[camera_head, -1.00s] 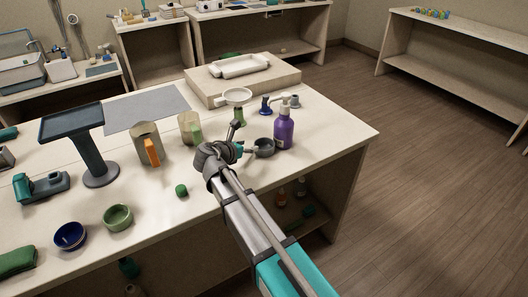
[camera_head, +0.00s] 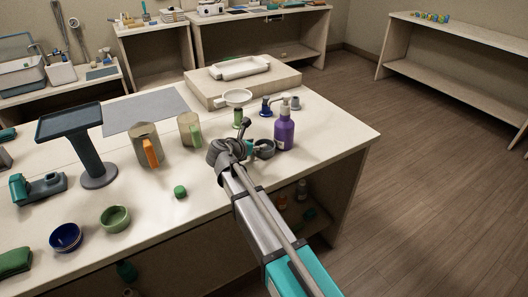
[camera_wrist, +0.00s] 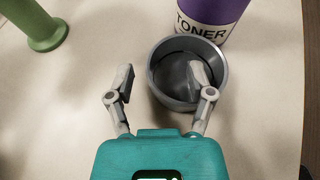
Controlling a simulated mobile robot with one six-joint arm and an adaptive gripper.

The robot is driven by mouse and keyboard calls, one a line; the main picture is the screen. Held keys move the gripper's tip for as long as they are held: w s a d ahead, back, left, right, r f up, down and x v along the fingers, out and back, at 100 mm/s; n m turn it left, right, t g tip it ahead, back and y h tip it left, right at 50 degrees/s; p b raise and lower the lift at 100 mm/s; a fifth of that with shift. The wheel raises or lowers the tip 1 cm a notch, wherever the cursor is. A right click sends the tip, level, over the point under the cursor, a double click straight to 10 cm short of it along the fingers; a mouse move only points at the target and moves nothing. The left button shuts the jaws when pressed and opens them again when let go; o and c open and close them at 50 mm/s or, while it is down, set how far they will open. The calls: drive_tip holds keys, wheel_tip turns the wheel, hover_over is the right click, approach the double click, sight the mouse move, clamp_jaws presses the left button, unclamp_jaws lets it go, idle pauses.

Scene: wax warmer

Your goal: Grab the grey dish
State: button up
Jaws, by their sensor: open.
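The grey dish (camera_head: 264,149) is a small round dark-grey bowl on the table, just left of and in front of the purple toner bottle (camera_head: 285,130). In the wrist view the dish (camera_wrist: 157,78) is close ahead, with the purple bottle (camera_wrist: 208,18) behind it. My gripper (camera_wrist: 160,78) is open and empty of any grip. Its right finger overlaps the inside of the dish in the picture, and its left finger is outside the dish's left rim. Whether the fingers touch it is unclear. In the head view my gripper (camera_head: 245,150) partly hides the dish's left side.
A green-based stand with a white bowl (camera_head: 237,97) is behind the gripper; its green part (camera_wrist: 42,30) shows in the wrist view. A blue pump item (camera_head: 266,107) stands nearby. Mugs (camera_head: 146,145) are left. The table's right edge is close.

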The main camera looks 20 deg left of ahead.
sight(262, 142)
drive_tip(key=shift+b+x, duration=0.4)
drive_tip(key=shift+x, duration=1.1)
clamp_jaws()
